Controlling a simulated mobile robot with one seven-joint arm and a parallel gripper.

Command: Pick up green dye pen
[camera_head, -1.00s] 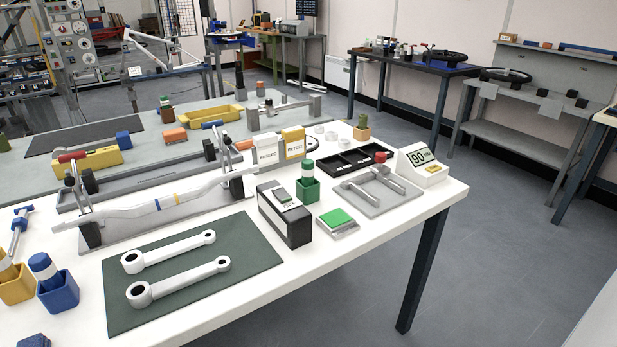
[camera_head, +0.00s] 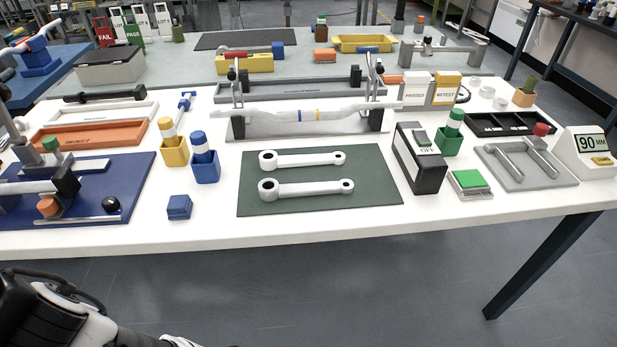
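The green dye pen (camera_head: 454,121) stands upright in a small green holder (camera_head: 448,141) on the right half of the white table. Its green cap and white band show; its lower part is hidden in the holder. A black box marked OFF (camera_head: 419,160) stands just left of the holder, and a pad with a green top (camera_head: 469,181) lies in front of it. My gripper is not in view; only dark and white links of my arm show at the lower left, below the table's front edge, far from the pen.
A yellow-capped pen in a yellow holder (camera_head: 174,152) and a blue-capped pen in a blue holder (camera_head: 206,170) stand left of a green mat (camera_head: 300,204) with two metal rods. A grey fixture (camera_head: 533,184) and a 90 display (camera_head: 588,150) stand right. The front edge strip is mostly clear.

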